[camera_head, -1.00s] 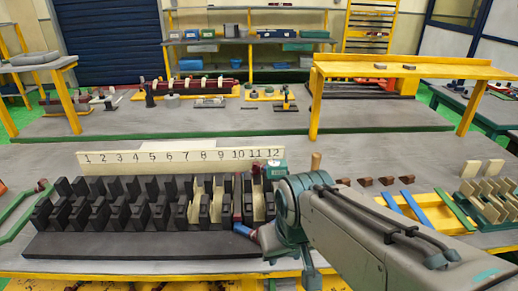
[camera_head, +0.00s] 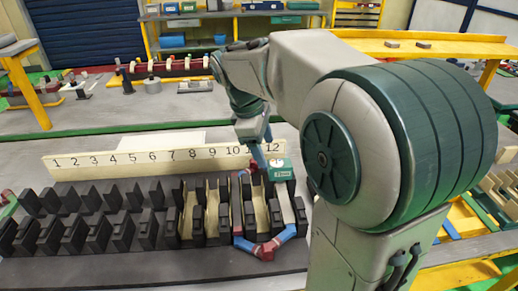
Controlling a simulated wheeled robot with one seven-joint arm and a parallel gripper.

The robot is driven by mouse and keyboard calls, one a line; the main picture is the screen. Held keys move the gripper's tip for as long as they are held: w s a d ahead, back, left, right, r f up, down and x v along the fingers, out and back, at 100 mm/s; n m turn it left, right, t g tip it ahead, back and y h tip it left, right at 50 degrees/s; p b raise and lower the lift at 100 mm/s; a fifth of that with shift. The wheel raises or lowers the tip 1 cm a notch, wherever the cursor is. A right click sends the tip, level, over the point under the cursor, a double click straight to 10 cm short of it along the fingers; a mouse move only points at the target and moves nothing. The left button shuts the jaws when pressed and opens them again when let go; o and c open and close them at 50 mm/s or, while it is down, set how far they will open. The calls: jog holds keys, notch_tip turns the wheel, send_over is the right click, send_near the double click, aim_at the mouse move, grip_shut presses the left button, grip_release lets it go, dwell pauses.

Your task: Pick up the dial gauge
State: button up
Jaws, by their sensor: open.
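The dial gauge (camera_head: 281,172) appears to be the small green box with a pale round face at the right end of the slotted stator block (camera_head: 120,265), just below the number 12 of the number strip (camera_head: 150,159). My gripper (camera_head: 260,157) reaches down from behind to the upper left of the gauge, close to it. Its jaws are small and partly hidden, and they are open. Whether they touch or surround the gauge cannot be told.
A red and blue coil end (camera_head: 265,248) sticks out at the block's front right. Pale liners fill several right-hand slots. My large arm covers the right of the bench. A yellow stand (camera_head: 425,46) and tools stand at the back.

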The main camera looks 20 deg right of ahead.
aim_at(279, 163)
jog(key=w+d+n+g+h, duration=0.1)
jog(key=w+d+n, duration=0.1)
jog(key=w+n, duration=0.3)
jog(key=shift+m, duration=0.5)
jog(key=x, duration=0.8)
jog(key=w+x, duration=0.1)
jog(key=x, duration=0.4)
jog(key=shift+f, duration=0.15)
jog(key=shift+a, duration=0.1)
jog(key=c, duration=1.1)
